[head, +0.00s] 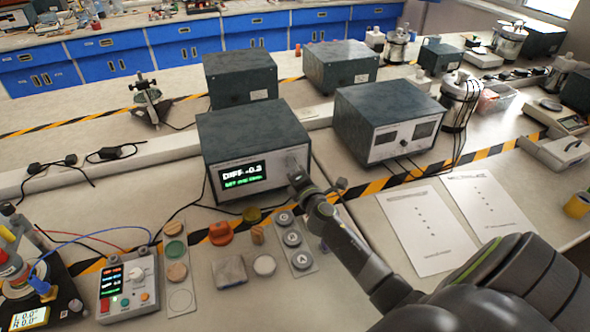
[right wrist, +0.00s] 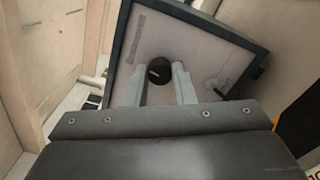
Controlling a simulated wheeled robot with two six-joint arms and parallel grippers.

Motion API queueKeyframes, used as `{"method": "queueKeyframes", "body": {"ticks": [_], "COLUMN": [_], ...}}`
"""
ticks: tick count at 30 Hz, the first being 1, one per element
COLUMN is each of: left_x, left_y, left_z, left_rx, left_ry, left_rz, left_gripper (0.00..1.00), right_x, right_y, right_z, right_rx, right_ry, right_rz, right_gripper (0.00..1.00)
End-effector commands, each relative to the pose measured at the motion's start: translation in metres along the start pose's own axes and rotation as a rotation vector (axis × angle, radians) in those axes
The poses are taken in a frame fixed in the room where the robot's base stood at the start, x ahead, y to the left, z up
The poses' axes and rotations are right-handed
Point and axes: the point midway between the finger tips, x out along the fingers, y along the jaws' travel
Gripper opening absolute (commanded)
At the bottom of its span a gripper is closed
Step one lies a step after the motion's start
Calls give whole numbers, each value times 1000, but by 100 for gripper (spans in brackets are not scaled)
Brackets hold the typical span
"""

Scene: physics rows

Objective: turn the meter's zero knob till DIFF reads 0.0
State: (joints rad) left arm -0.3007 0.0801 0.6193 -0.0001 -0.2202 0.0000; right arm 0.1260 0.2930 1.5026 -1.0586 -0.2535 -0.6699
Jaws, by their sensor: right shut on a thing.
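The meter (head: 252,130) is a dark box with a pale front panel, standing on the bench. Its lit display (head: 243,174) shows DIFF at what looks like -0.3, with a smaller green line below that is too blurred to read. My right gripper (head: 296,175) is at the right part of the front panel and hides the knob in the head view. In the right wrist view, the round dark zero knob (right wrist: 159,71) with a small light mark sits between the two fingers of my right gripper (right wrist: 160,80), which is shut on it. My left gripper is not in view.
A second dark box instrument (head: 392,115) stands to the right. Two printed sheets (head: 428,230) lie in front of it. A small control box (head: 127,285), an orange knob-like piece (head: 220,233) and a plate with round buttons (head: 292,240) lie in front of the meter.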

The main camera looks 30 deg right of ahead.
Motion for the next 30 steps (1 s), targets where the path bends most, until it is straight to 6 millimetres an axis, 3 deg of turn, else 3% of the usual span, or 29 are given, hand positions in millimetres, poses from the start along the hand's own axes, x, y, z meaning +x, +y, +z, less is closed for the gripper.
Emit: {"method": "queueKeyframes", "body": {"ticks": [18,30], "left_x": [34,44], "left_y": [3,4], "left_z": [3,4], "left_rx": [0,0], "left_ry": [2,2], "left_rz": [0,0], "left_gripper": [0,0], "right_x": [0,0], "right_y": [-4,-3], "right_z": [-1,-1], "right_rx": [520,702], "right_ry": [0,0], "right_rz": [-1,-4], "right_gripper": [0,0]}}
